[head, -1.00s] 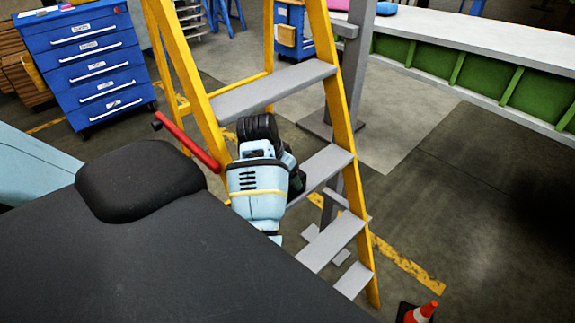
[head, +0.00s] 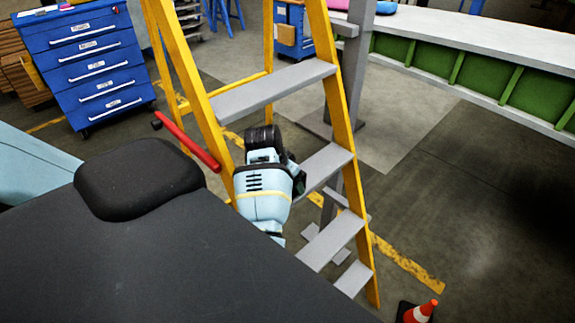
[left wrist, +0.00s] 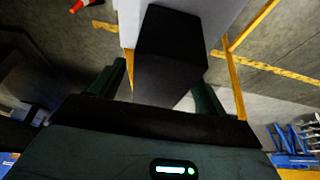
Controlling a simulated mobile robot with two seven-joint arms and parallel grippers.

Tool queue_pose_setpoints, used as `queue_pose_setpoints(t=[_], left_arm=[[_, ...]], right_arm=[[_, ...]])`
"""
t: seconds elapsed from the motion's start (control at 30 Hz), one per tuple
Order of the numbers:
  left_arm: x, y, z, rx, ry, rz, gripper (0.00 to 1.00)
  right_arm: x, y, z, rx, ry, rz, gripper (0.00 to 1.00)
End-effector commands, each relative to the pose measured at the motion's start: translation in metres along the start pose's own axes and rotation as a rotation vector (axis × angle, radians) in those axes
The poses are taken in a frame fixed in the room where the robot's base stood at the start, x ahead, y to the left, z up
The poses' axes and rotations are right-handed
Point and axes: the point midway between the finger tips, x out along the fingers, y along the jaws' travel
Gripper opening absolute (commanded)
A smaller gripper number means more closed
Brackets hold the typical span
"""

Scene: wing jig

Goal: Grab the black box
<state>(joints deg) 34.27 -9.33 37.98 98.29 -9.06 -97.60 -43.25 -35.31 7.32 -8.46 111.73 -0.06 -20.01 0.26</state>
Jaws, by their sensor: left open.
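The black box (left wrist: 170,45) fills the upper middle of the left wrist view, on a light grey surface that looks like a ladder step. My left gripper (left wrist: 163,82) is open, with one dark finger on each side of the near part of the box. Whether the fingers touch it I cannot tell. In the head view my left gripper is mostly hidden behind my light blue arm at the ladder, and the box is hidden too. My right gripper is not in view.
The yellow ladder (head: 338,80) with grey steps stands around my arm. A red bar (head: 188,143) slants beside its left rail. A blue drawer cabinet (head: 98,62) stands at the back left. An orange cone (head: 424,311) is at the bottom right. The floor on the right is clear.

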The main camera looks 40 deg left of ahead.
Motion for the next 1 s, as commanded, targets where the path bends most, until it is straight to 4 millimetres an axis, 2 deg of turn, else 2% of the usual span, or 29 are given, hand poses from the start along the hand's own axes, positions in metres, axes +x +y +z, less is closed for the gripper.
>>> queue_pose_setpoints(t=[0.43, 0.83, 1.0], left_arm=[[0.0023, 0.0001, 0.0009, 0.000, 0.000, 0.000, 0.75], [0.0021, 0.0002, 0.0007, 0.000, 0.001, 0.000, 0.24], [0.0017, 0.0001, 0.0001, 0.001, 0.002, 0.000, 0.22]], right_arm=[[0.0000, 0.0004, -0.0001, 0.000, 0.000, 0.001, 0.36], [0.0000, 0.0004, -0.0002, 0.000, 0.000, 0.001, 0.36], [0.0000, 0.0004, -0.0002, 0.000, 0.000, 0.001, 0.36]])
